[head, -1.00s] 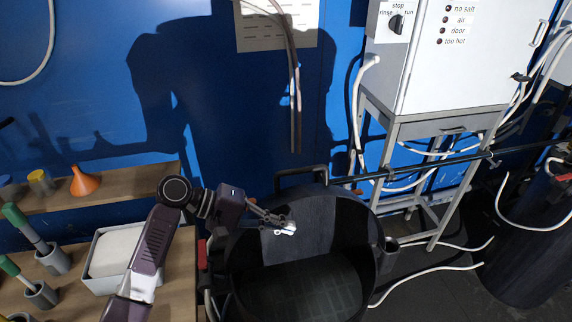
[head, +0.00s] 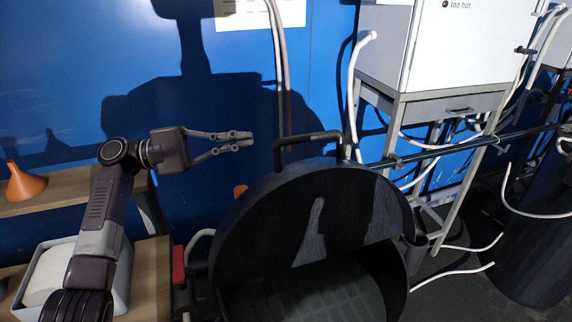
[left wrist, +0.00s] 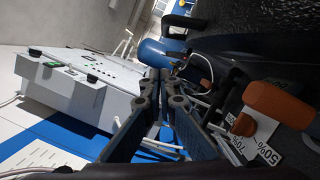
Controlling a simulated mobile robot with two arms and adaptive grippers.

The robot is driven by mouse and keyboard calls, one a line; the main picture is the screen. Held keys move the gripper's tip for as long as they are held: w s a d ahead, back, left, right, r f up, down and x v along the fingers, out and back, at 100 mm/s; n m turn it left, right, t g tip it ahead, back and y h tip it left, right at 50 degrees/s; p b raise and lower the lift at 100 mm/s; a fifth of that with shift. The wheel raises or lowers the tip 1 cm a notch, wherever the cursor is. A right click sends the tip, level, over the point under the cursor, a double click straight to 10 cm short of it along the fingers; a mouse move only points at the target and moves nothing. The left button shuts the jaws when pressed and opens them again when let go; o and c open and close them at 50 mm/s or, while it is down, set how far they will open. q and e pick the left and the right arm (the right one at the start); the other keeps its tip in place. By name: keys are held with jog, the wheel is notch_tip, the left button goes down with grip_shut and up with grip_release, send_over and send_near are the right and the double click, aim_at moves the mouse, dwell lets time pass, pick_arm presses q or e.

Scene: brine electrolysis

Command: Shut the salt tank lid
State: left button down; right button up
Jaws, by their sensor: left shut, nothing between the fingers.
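The salt tank (head: 398,264) is a round black tank at the lower middle of the head view. Its dark lid (head: 262,228) stands raised and tilted, hinged open, with a black bar handle (head: 308,138) along its top edge. The dark interior shows below the lid. My left gripper (head: 250,139) is shut and empty, just left of the handle and above the lid's upper left edge, apart from it in the head view. Its shut fingers also show in the left wrist view (left wrist: 162,75). My right gripper is not in view.
A white cabinet (head: 440,45) on a metal stand (head: 455,195) with hoses is right of the tank. A wooden bench (head: 148,275) with a white tub (head: 118,280) and an orange funnel (head: 24,184) are on the left. The blue wall (head: 60,70) is behind.

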aim_at(295, 139)
pick_arm(q)
jog(key=p+x, duration=0.1)
jog(key=x, duration=0.2)
jog(key=s+p+x, duration=0.1)
jog(key=p+x, duration=0.1)
jog(key=x, duration=0.2)
jog(key=s+p+x, duration=0.1)
jog(key=x, duration=0.2)
jog(key=shift+s+d, duration=0.2)
jog(key=shift+d, duration=0.25)
jog(key=shift+s+d+r+p, duration=0.15)
jog(key=shift+s+p, duration=0.25)
jog(key=shift+s, duration=0.1)
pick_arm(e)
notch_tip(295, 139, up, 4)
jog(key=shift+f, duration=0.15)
pick_arm(q)
jog(key=shift+d, duration=0.1)
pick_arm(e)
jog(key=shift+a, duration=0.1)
